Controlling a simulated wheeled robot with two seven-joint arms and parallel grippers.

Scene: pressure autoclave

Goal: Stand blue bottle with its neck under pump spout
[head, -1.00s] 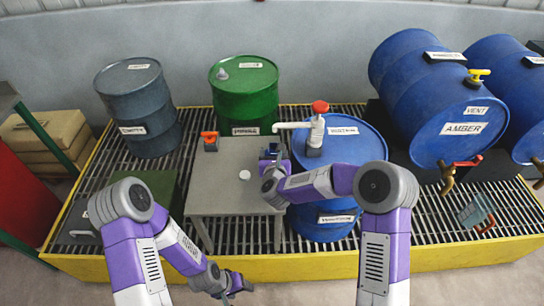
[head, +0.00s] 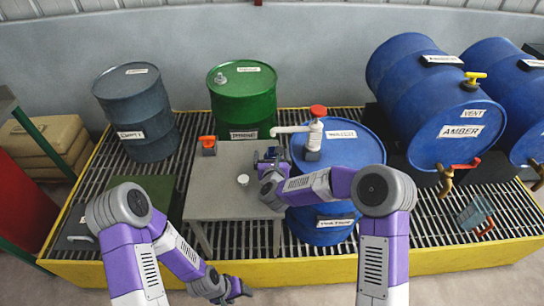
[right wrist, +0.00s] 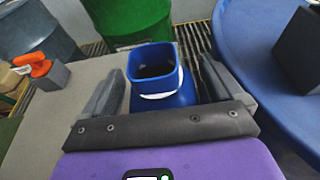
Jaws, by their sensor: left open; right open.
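The blue bottle (right wrist: 160,103) stands upright on the grey table, with a wide open mouth and a white band across its front. My right gripper (right wrist: 162,72) is open, with one finger on each side of the bottle. In the head view my right gripper (head: 271,156) mostly hides the bottle. The white pump (head: 314,138) with a red knob rises from a blue drum; its spout (head: 280,130) points left, ending near the bottle's place in the picture. Whether the mouth lies directly under the spout I cannot tell. My left gripper (head: 236,290) is open and empty, low in front of the yellow edge.
The grey table (head: 222,195) also bears a white cap-like piece (head: 243,180) and an orange-handled item (head: 208,146). The blue pump drum (head: 352,150) stands close on the right. Green (head: 243,95) and dark grey (head: 135,110) drums stand behind. A yellow-edged grating (head: 330,262) surrounds everything.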

